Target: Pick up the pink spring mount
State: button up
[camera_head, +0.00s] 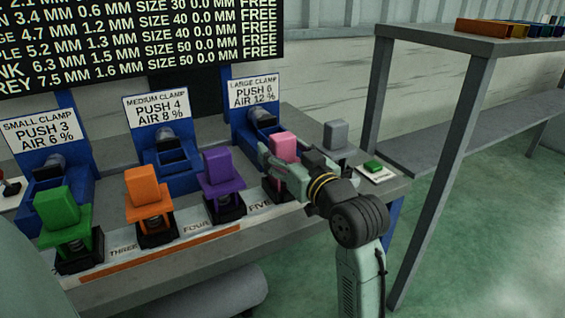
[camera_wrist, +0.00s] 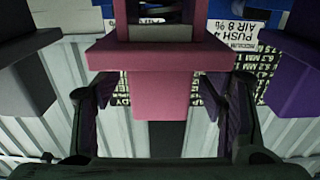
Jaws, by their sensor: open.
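My gripper (camera_head: 272,163) is open at the pink mount. In the wrist view its two fingers (camera_wrist: 162,108) stand on either side of the pink block, with visible gaps. The mount's lower part is partly hidden behind my gripper in the head view.
Purple (camera_head: 222,168), orange (camera_head: 143,187) and green (camera_head: 63,208) mounts stand to the left; a grey block (camera_head: 335,134) is close on the right. Blue clamps (camera_head: 172,155) stand behind. A green button (camera_head: 373,165) sits near the bench's right end. A grey table (camera_head: 465,45) stands right.

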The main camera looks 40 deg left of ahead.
jog(key=shift+w+a, duration=0.1)
jog(key=shift+a, duration=0.2)
jog(key=shift+c, duration=0.2)
grip_shut()
dwell(0.5)
